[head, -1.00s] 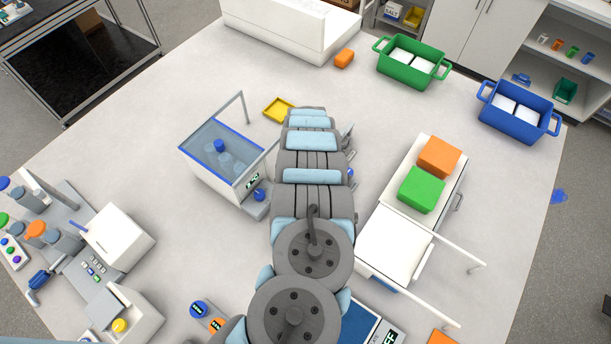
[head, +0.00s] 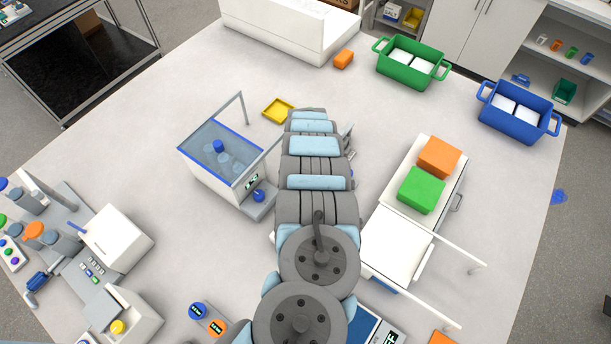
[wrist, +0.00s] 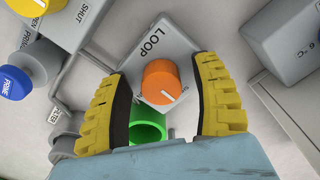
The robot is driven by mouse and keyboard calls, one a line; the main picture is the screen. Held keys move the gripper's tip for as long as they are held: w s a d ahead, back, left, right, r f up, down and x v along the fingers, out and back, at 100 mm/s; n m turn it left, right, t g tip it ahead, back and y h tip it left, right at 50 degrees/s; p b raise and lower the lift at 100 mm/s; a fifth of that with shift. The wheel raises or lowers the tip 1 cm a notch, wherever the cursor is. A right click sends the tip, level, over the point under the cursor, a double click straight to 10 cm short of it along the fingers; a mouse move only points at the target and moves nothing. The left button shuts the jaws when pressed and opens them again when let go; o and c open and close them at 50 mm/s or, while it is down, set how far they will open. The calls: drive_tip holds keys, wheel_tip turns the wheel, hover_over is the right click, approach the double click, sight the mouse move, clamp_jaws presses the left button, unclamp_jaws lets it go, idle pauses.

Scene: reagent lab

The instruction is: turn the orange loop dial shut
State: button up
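The orange loop dial (wrist: 161,83) sits on a grey block (wrist: 158,50) marked LOOP in the wrist view. A short white line shows on its face near the lower right. My gripper (wrist: 165,72) is open, with a yellow ribbed finger on each side of the dial. Gaps show between the dial and both fingers, so I see no grip on it. The lettering beside the dial is mostly hidden or cut off. In the head view my arm covers the gripper, and I cannot make out this dial there.
In the wrist view, a green ring (wrist: 148,127) lies just below the dial, close to the fingers. A yellow knob (wrist: 32,5) and a blue PRIME knob (wrist: 14,82) are at left. A grey box (wrist: 285,38) marked 6 °C stands at right.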

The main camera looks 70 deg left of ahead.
drive_tip(key=shift+r, duration=0.15)
wheel_tip(320, 180, up, 12)
idle(1.0)
idle(0.5)
